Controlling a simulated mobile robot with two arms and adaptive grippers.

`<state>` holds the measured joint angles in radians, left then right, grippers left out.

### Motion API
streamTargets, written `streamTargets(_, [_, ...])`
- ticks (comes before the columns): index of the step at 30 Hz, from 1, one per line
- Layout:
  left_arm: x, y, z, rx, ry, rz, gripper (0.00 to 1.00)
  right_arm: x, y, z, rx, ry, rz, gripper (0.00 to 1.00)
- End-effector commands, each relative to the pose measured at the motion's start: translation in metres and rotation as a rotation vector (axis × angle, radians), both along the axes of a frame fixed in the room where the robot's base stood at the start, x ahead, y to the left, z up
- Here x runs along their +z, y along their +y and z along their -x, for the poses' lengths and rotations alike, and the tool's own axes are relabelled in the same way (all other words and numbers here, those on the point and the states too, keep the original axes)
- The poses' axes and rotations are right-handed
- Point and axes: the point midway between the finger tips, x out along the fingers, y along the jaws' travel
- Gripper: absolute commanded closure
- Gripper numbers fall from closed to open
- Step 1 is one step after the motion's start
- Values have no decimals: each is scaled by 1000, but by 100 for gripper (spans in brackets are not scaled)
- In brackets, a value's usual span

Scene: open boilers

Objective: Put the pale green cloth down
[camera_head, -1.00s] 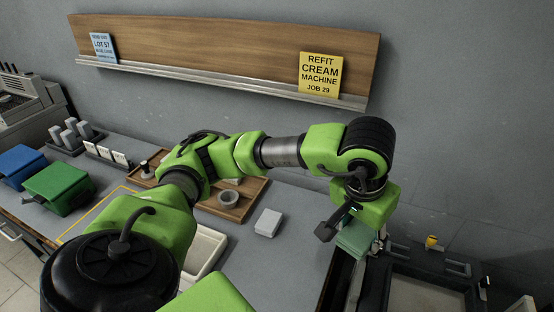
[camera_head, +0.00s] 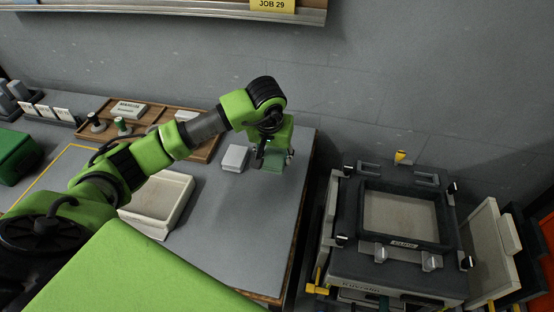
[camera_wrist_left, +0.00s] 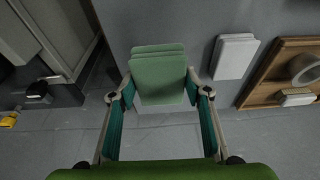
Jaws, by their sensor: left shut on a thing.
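My left gripper (camera_head: 273,156) is shut on the pale green cloth (camera_head: 274,164), a folded pad partly hidden by the fingers in the head view. The gripper and cloth are over the right end of the grey bench (camera_head: 240,215), close to its right edge. In the left wrist view, the cloth (camera_wrist_left: 158,72) shows as stacked layers between the two fingers. I cannot tell whether the cloth touches the bench top. My right gripper is not in view.
A white block (camera_head: 235,158) lies just left of the cloth. A wooden tray (camera_head: 207,148) and a cream tub (camera_head: 182,190) stand farther left. A dark machine (camera_head: 350,250) stands right, beyond a gap. The bench front, right of the tub, is clear.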

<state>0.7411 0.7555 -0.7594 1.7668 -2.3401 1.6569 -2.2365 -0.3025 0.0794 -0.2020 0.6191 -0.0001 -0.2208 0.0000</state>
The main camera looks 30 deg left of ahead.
Motion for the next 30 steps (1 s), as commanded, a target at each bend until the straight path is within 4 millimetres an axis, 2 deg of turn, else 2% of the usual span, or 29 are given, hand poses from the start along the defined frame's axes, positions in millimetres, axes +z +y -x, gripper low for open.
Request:
streamTargets(3, [-18, 3, -15, 3, 3, 2, 76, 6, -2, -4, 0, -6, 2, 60])
streamTargets(6, [-27, 6, -22, 2, 1, 2, 76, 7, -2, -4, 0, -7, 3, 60])
streamTargets(11, [-37, 7, -30, 2, 1, 2, 76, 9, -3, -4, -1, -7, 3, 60])
streamTargets(18, [-66, 7, -30, 0, 1, 1, 76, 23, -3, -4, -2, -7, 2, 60])
streamTargets(30, [-73, 8, -31, -1, -3, -1, 76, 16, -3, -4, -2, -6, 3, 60])
